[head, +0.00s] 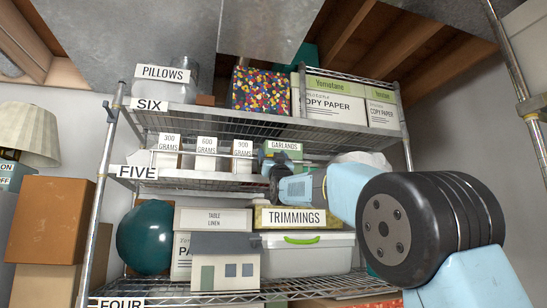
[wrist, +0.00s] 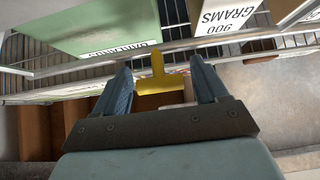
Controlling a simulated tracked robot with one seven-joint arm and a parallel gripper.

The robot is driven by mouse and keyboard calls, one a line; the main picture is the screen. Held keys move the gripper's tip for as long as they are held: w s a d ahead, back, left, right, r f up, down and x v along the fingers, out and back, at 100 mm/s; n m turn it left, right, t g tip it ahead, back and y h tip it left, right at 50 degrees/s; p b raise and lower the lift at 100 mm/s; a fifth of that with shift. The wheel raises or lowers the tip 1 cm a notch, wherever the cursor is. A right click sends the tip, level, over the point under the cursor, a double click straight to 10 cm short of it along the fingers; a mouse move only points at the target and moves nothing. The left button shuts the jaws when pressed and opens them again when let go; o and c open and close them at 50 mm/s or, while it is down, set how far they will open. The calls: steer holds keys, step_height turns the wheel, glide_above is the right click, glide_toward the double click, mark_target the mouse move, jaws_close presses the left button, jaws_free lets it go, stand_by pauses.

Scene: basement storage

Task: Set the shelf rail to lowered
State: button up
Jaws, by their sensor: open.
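The shelf rail (head: 200,153) is a thin metal bar across the front of the shelf labelled FIVE. It stands above the shelf edge, in front of the small boxes. In the wrist view, which shows the labels upside down, the rail (wrist: 250,37) crosses the picture with a yellow T-shaped tab (wrist: 157,66) on it. My gripper (wrist: 160,66) is open, with one finger on each side of the tab and visible gaps between. In the head view my gripper (head: 270,164) is at the rail in front of the garlands box, and the tab is hidden.
Boxes marked 300 (head: 168,143), 600 (head: 206,146) and 900 grams (head: 242,148) and the garlands box (head: 287,150) stand behind the rail. Below are a trimmings box (head: 300,217), a small model house (head: 225,262) and a teal ball (head: 145,237).

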steer(key=shift+c, duration=0.3)
jaws_close()
stand_by(0.5)
